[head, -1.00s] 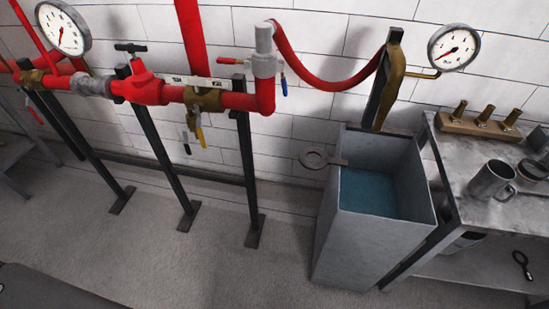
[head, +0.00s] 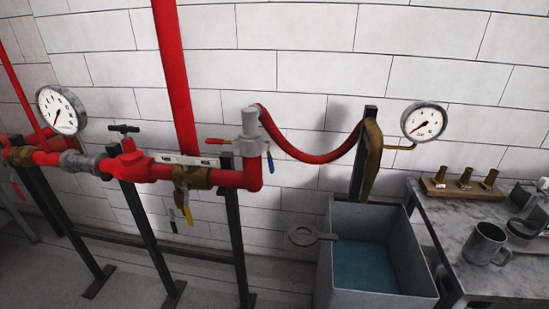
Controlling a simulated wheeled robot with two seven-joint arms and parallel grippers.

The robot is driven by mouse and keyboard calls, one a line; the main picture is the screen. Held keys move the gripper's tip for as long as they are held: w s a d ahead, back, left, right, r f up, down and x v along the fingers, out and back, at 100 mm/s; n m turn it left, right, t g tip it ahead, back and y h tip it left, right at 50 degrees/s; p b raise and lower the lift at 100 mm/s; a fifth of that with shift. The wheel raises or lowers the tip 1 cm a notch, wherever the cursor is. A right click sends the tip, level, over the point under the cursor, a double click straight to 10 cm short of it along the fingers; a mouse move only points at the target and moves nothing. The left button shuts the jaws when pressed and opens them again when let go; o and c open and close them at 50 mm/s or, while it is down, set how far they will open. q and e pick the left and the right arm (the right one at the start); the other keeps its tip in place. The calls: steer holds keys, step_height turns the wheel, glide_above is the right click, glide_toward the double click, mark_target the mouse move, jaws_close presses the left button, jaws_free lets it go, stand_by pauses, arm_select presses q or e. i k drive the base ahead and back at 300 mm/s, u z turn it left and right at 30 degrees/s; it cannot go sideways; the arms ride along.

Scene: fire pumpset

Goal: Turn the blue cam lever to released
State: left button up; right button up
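The blue cam lever (head: 270,163) hangs down on the right side of the grey coupling (head: 249,146) at the right end of the red pipe. A red lever (head: 215,141) sticks out to the left from the same coupling. The red hose (head: 308,158) leaves the top of the coupling and sags across to the brass nozzle (head: 370,155) on a dark post. Neither of my grippers is in view.
An open grey tank (head: 325,265) with blue water stands below the nozzle. A workbench (head: 455,245) at right holds a metal mug (head: 486,243) and a wooden block with brass fittings (head: 460,190). Black stands hold up the pipe (head: 230,179). Two gauges (head: 61,110) (head: 424,121) flank it.

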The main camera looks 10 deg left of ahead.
mark_target(269, 159)
steer(key=k, duration=0.5)
steer(key=z, duration=2.1)
steer(key=i, duration=1.45)
steer(key=u, duration=2.1)
